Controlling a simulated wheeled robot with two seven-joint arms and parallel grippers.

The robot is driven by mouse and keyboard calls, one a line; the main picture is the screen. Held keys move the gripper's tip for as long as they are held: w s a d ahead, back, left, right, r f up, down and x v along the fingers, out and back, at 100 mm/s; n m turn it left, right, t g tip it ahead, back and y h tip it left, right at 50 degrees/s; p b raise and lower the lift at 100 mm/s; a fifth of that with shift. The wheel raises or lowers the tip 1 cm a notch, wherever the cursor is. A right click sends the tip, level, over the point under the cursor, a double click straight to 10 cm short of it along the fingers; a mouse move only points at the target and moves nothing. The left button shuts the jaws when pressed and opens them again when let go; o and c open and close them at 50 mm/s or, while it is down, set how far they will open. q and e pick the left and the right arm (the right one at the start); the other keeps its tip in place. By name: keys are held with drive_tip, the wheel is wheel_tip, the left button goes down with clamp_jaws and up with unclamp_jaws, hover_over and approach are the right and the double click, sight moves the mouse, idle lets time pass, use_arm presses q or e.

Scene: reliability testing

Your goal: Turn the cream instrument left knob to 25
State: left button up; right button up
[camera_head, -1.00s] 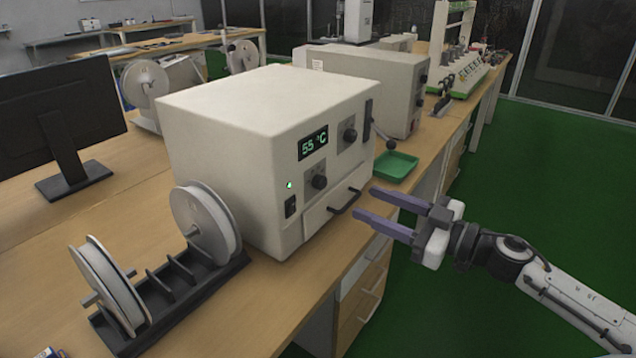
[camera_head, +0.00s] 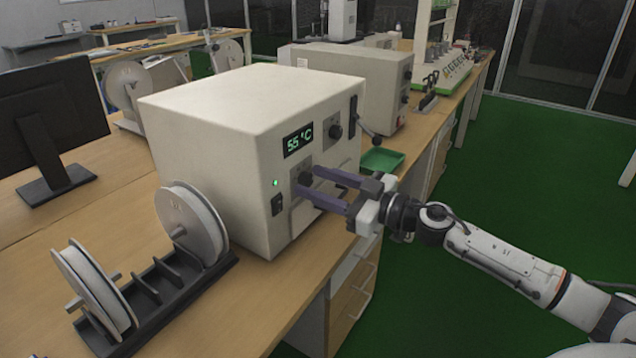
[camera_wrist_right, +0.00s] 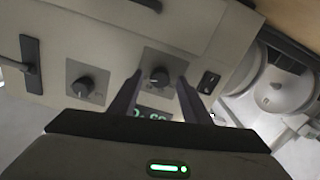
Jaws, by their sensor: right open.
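The cream instrument (camera_head: 215,130) stands on the wooden bench, with a lit display (camera_head: 298,141) reading 55 °C. Its dark left knob (camera_head: 305,178) is below the display, partly hidden by my fingers in the head view. My right gripper (camera_head: 310,181) is open, its two purple fingers pointing at the front panel around the left knob's place. In the right wrist view the panel is upside down and the left knob (camera_wrist_right: 159,77) shows between the fingertips. I cannot tell whether they touch it. The other knob (camera_wrist_right: 83,87) is beside it. My left gripper is out of view.
A black rocker switch (camera_head: 278,205) and a green light are left of the left knob. A green tray (camera_head: 381,160) lies right of the instrument. A spool rack (camera_head: 165,290) stands at the front left. A grey instrument (camera_head: 350,80) is behind.

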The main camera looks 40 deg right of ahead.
drive_tip(key=c, duration=1)
drive_tip(key=shift+c, duration=0.2)
